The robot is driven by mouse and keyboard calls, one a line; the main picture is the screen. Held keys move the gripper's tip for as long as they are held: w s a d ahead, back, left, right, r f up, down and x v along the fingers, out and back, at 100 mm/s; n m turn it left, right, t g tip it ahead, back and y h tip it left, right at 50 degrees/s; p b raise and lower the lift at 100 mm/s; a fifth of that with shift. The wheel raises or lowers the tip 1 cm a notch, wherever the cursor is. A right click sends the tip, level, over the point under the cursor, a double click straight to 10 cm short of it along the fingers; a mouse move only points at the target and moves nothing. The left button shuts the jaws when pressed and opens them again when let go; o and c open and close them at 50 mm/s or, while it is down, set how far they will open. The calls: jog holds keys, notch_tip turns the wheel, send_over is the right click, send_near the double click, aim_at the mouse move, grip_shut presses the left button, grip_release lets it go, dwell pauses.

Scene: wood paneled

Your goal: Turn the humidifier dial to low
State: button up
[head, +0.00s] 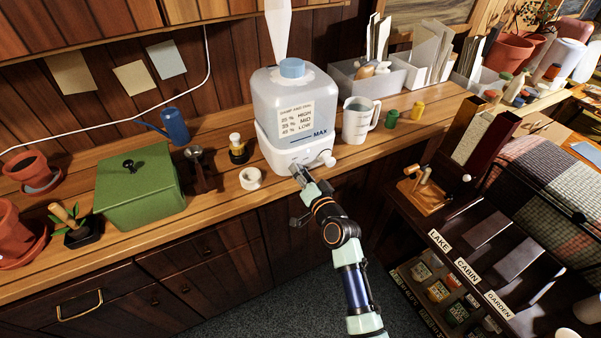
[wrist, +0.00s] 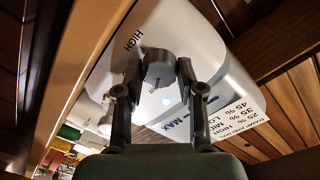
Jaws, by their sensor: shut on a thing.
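The humidifier (head: 267,105) stands on the wooden counter, with a translucent tank, a blue cap (head: 292,68) and a white base (head: 280,155). A paper label (head: 296,121) on its tank lists percentages for HIGH, MID and LOW. My gripper (head: 299,173) is at the front of the base. In the wrist view, my gripper (wrist: 160,80) has its fingers on both sides of the grey dial (wrist: 159,70) and is shut on it. The word HIGH shows on the base beside the dial. The other dial marks are mostly hidden, and I cannot tell where the dial points.
A measuring jug (head: 359,121) stands close to the right of the humidifier, with green and yellow cups beyond. A tape roll (head: 251,178) and a small dark bottle (head: 238,149) are to its left. A green box (head: 139,187) stands farther left. Open floor lies below the counter.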

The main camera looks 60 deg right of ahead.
dwell(0.3)
jog(key=o, duration=1.1)
jog(key=shift+o, duration=0.2)
jog(key=v, duration=1.2)
